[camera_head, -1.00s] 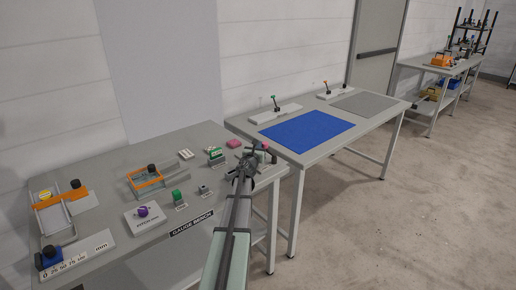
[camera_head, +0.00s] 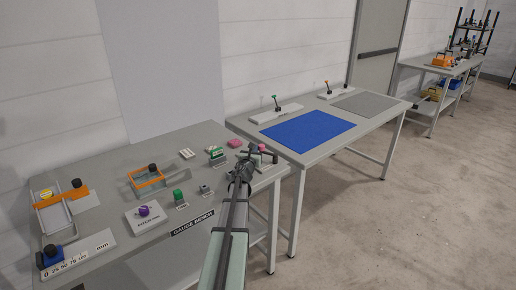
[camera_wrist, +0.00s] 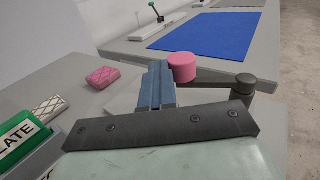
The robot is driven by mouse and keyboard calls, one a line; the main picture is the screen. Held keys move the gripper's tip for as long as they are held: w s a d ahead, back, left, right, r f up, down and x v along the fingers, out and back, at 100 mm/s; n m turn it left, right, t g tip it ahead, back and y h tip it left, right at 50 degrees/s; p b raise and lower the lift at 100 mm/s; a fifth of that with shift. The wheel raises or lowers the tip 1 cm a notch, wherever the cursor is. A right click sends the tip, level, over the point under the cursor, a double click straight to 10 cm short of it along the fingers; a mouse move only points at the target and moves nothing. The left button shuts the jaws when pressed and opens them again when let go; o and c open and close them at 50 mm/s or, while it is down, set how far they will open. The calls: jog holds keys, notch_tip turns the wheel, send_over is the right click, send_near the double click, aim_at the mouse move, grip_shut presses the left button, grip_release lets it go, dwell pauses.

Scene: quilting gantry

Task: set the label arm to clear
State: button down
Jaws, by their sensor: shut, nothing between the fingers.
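A grey swing arm (camera_wrist: 213,75) with a round pink knob (camera_wrist: 182,67) at its end runs to a dark grey pivot post (camera_wrist: 245,84). It looks like the label arm; I see no clear mark by it. In the head view the pink knob (camera_head: 262,148) shows at the bench's far right corner, partly behind my gripper (camera_head: 253,153). In the wrist view my gripper (camera_wrist: 157,82) is shut and empty. Its blue-grey fingers are just left of the knob; I cannot tell whether they touch it.
A pink block (camera_wrist: 103,77) and a green "LATE" piece (camera_wrist: 25,140) are left of my fingers. Other fixtures, including an orange frame (camera_head: 148,178), fill the gauge bench (camera_head: 110,160). Behind stands a second table with a blue mat (camera_head: 308,131).

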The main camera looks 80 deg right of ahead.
jog(key=a, duration=0.9)
jog(key=shift+w+a, duration=0.1)
jog(key=shift+a, duration=0.2)
jog(key=shift+w+a, duration=0.1)
jog(key=shift+a, duration=0.1)
jog(key=a, duration=0.8)
jog(key=shift+w, duration=0.3)
jog(key=shift+d, duration=0.15)
jog(key=shift+d, duration=0.2)
send_near(259, 149)
jog(key=d, duration=0.2)
jog(key=s+d, duration=0.1)
jog(key=d, duration=0.2)
jog(key=shift+s+d, duration=0.1)
jog(key=shift+s, duration=0.05)
jog(key=shift+d, duration=0.15)
